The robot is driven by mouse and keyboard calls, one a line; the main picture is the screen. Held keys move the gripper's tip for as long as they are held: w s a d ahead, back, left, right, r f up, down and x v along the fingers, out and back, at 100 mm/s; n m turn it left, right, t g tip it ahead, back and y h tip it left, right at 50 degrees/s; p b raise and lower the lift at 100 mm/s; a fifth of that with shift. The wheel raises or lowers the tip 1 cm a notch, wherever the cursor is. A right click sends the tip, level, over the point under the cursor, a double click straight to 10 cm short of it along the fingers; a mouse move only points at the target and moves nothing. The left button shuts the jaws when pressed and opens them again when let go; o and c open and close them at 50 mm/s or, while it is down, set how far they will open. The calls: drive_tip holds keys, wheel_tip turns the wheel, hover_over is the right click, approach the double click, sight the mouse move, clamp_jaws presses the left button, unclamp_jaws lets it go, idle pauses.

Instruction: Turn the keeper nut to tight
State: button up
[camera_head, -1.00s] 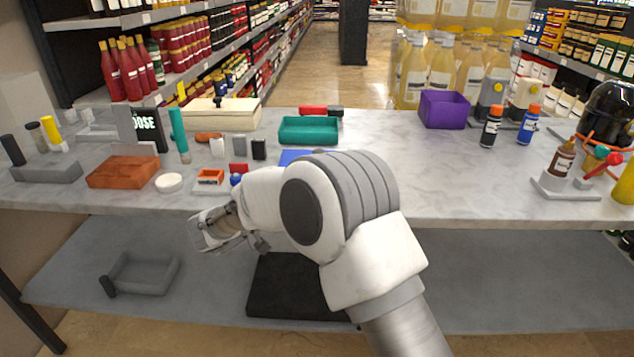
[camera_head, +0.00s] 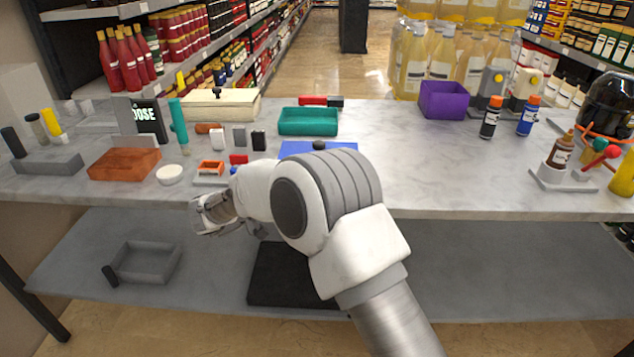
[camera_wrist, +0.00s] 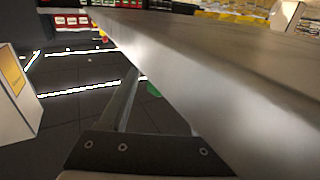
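I cannot make out for certain which part is the keeper nut. A dark sign (camera_head: 148,119) reading "OOSE", its left part covered, stands at the back left of the counter. A glass-domed apparatus (camera_head: 608,105) with red and teal knobs (camera_head: 601,146) is at the far right. A blue panel (camera_head: 300,150) with a black knob (camera_head: 319,145) lies mid-counter, partly hidden by my arm. My gripper (camera_head: 203,218) is at the counter's front edge, left of centre, apart from these. The wrist view shows one finger beside the counter edge; its opening is unclear.
The grey counter (camera_head: 450,180) is clear at centre right. An orange-brown block (camera_head: 125,163), a white round dish (camera_head: 169,174) and an orange-topped tray (camera_head: 210,172) sit near my gripper. A teal tray (camera_head: 308,121) and purple bin (camera_head: 443,100) stand behind. A lower shelf holds a black mat (camera_head: 285,275).

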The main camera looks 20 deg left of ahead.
drive_tip(key=p+v, duration=0.3)
drive_tip(key=v, duration=1.4)
drive_tip(key=shift+a+p, duration=0.15)
drive_tip(key=shift+p, duration=0.2)
drive_tip(key=shift+s, duration=0.15)
